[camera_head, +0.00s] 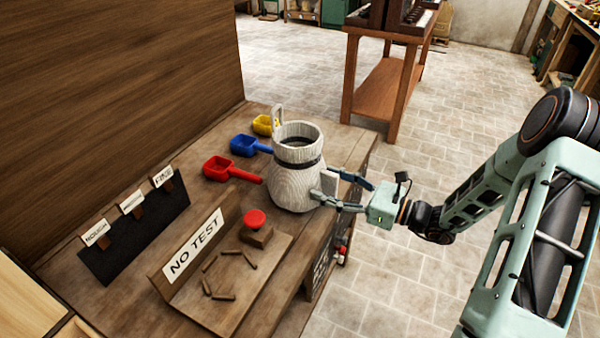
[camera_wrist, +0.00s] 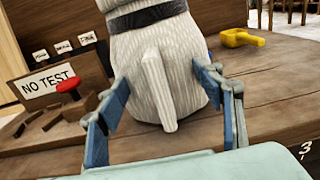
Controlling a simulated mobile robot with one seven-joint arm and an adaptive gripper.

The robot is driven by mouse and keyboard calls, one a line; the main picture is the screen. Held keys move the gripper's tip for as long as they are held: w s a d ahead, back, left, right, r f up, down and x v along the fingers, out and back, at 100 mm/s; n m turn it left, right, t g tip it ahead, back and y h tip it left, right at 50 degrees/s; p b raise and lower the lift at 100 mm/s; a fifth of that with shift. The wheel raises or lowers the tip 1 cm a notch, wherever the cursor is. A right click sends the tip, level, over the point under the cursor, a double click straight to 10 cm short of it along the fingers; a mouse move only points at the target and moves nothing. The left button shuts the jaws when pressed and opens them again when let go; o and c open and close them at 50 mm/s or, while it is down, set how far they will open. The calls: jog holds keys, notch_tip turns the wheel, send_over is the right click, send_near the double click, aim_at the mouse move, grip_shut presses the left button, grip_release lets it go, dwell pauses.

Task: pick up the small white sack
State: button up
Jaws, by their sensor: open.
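The small white sack (camera_head: 292,188) stands upright on the wooden bench, open at the top with a dark band round its neck. A pale upright tab (camera_wrist: 158,92) sticks out from its near side in the wrist view. My gripper (camera_head: 323,184) is at the sack's right side in the head view. It is open, with the blue fingers on either side of the tab and apart from it. The fingertips are close to the sack's lower body; I cannot tell whether they touch it.
Red (camera_head: 217,169), blue (camera_head: 244,146) and yellow (camera_head: 263,125) scoops lie left of and behind the sack. A NO TEST stand (camera_head: 194,243) with a red knob (camera_head: 255,219) is at the front. A wooden wall (camera_head: 110,90) rises at the left.

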jog(key=shift+r, duration=0.1)
grip_shut()
dwell(0.3)
